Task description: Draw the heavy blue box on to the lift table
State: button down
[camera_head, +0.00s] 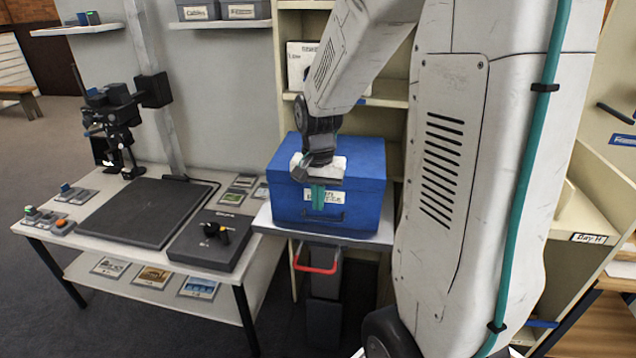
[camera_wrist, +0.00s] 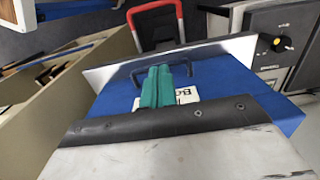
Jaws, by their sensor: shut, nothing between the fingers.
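The blue box (camera_head: 355,190) stands upright in front of the shelf bay. Its front part is over the pale top of the lift table (camera_head: 368,240), and I cannot tell whether its back rests on the shelf. Its front has a white label and a dark handle. The wrist view shows the box (camera_wrist: 222,78) and a strip of the table top (camera_wrist: 215,52) beyond its front edge. My gripper (camera_head: 318,207) has teal fingers, shut and empty, in front of the label and partly covering it. In the wrist view the fingers (camera_wrist: 158,72) lie beside the handle, not visibly gripping it.
A red handle (camera_head: 316,268) sticks out below the lift table top. A workbench (camera_head: 70,225) with a black mat, camera stand and dark box with a knob (camera_head: 215,235) stands close on the left. Shelving (camera_head: 590,190) stands on the right.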

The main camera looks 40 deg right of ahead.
jog(key=shift+w+d+r, duration=0.15)
jog(key=shift+w+d, duration=0.9)
jog(key=shift+d, duration=0.25)
jog(key=shift+w+d, duration=0.8)
jog(key=shift+d, duration=0.25)
jog(key=s+a+r, duration=0.2)
jog(key=a+r, duration=0.1)
jog(key=r, duration=0.7)
jog(key=shift+s, duration=0.25)
jog(key=shift+a, duration=0.1)
